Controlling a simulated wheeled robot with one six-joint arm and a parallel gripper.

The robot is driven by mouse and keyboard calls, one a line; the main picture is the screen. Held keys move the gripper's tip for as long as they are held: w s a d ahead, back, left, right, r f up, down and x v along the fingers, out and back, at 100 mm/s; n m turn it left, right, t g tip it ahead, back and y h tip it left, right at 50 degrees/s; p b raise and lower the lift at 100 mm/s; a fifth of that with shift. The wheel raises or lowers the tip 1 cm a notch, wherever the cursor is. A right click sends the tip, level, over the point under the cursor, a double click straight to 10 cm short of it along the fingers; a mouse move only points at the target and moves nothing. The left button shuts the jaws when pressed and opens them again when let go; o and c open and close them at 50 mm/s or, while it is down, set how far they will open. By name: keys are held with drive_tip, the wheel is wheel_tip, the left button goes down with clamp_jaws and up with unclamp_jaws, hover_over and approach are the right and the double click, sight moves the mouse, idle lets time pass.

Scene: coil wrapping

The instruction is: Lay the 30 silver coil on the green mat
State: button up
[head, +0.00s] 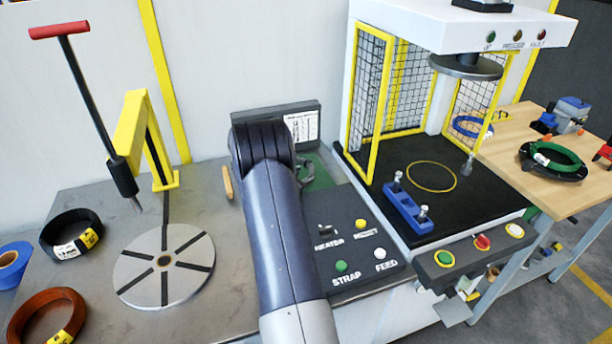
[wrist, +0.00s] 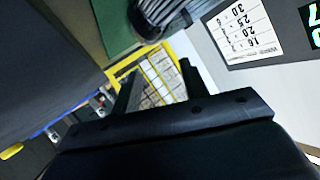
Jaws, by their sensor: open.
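A grey, ribbed coil (wrist: 172,14), apparently the silver coil, is cut off by the top edge of the wrist view. Its number cannot be read. The green mat (wrist: 114,24) shows beside it, and the coil appears to lie on or over the mat's edge. In the head view the green mat (head: 322,179) is mostly hidden behind my arm, with a dark grey curved piece (head: 306,172) at it, probably the same coil. My gripper (wrist: 160,68) is open, with nothing seen between its fingers, and the coil is just beyond them. My arm hides it in the head view.
A black coil (head: 62,236), a brown coil (head: 38,312) and a slotted disc (head: 166,266) are on the left. The button panel (head: 350,236) is right of my arm, beside the yellow-caged press (head: 377,130). A green coil (head: 556,156) sits on the wooden table.

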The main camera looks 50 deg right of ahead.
drive_tip(key=b+v, duration=0.1)
drive_tip(key=v, duration=0.8)
drive_tip(key=shift+w+f, duration=0.1)
drive_tip(key=shift+d, duration=0.1)
drive_tip(key=p+x, duration=0.1)
drive_tip(key=x, duration=0.9)
drive_tip(key=shift+d+p, duration=0.35)
drive_tip(key=shift+p, duration=0.05)
drive_tip(key=shift+d+f+b, duration=0.45)
drive_tip(key=shift+d+f, duration=0.15)
drive_tip(key=shift+f, duration=0.45)
drive_tip(key=shift+r, duration=0.3)
